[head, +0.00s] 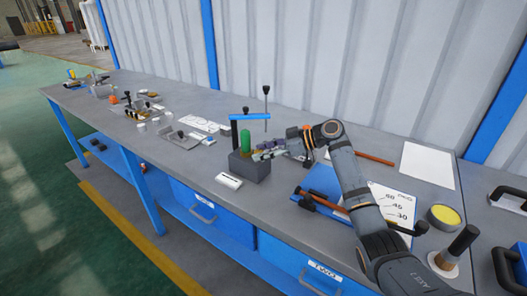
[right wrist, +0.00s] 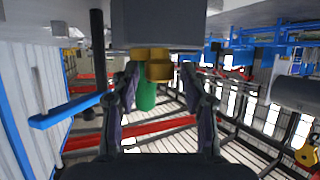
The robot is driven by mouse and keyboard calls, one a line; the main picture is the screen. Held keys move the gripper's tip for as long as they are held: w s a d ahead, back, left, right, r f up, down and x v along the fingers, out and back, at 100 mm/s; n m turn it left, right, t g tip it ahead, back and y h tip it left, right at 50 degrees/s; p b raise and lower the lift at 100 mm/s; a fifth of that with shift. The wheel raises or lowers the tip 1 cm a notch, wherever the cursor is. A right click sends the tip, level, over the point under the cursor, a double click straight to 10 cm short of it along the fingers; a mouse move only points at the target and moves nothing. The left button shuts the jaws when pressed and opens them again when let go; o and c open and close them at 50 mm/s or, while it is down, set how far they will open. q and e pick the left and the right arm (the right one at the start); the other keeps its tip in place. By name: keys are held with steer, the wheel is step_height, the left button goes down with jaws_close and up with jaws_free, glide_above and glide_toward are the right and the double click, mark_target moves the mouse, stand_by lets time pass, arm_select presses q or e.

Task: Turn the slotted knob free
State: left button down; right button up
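The slotted brass knob (right wrist: 152,66) shows in the right wrist view against a grey block (right wrist: 168,25), with a dark gap in its middle. In the head view the grey block (head: 250,168) stands on the bench, and a green cylinder (head: 246,140) stands upright at it. The green cylinder also shows in the right wrist view (right wrist: 147,96). My right gripper (right wrist: 159,75) is at the knob, with a finger on each side. A small gap shows at the right finger; contact at the left finger cannot be told. My left gripper is not in view.
A blue bar (head: 250,117) and a black-knobbed rod (head: 266,105) rise behind the block. A white label block (head: 229,181) lies in front. A blue tray (head: 322,180), orange-brown rods and a yellow-topped round tin (head: 444,217) lie right. Smaller parts lie left on the bench.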

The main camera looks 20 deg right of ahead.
steer(key=v, duration=0.7)
steer(key=shift+d, duration=0.2)
steer(key=shift+s+r, duration=0.1)
steer(key=shift+r, duration=0.05)
